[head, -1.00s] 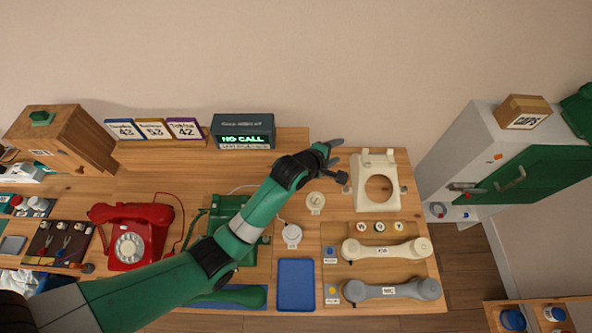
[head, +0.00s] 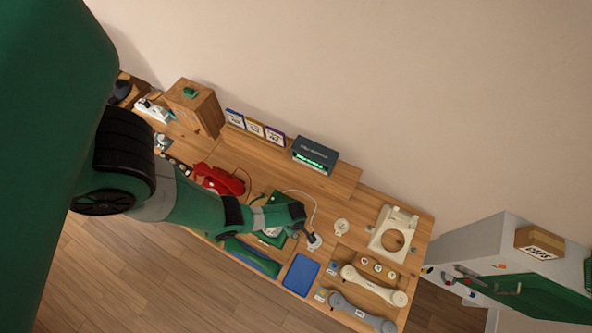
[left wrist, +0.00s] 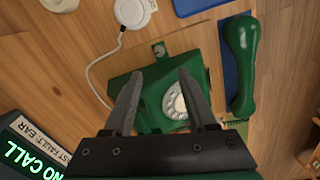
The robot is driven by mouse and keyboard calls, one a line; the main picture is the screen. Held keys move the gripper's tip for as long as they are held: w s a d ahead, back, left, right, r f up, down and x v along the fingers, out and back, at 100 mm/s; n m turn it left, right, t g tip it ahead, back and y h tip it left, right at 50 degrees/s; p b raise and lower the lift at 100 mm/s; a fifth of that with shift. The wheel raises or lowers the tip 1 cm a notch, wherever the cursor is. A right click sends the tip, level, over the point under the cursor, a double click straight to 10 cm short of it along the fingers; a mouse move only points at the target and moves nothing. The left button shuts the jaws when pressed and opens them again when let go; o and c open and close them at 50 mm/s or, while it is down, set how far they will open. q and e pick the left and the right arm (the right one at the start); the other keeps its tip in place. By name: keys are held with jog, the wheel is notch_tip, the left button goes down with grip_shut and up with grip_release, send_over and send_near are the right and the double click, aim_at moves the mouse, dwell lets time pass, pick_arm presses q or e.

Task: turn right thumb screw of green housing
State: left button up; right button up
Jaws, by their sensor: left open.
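The green housing (left wrist: 152,85) lies below my left gripper in the left wrist view, with a white dial (left wrist: 176,103) on it. A small grey metal thumb screw (left wrist: 158,50) sits at the housing's edge facing the white disc. My left gripper (left wrist: 159,73) is open and empty, its two fingers spread above the housing, with the screw just beyond and between the tips. In the head view my left arm and gripper (head: 309,237) cover much of the green housing (head: 277,239). The other side's screw is hidden. My right gripper is not in view.
The green handset (left wrist: 240,60) lies beside the housing. A white disc with a cable (left wrist: 135,10) is near the screw. A blue tray (head: 301,275), cream housing (head: 380,241) and two handsets stand to the right. The red phone (head: 222,180) is left, behind my arm.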

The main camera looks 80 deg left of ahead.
aim_at(296, 235)
pick_arm(q)
notch_tip(296, 235, down, 11)
jog(key=b, duration=0.8)
jog(key=shift+w+f, duration=0.1)
grip_shut()
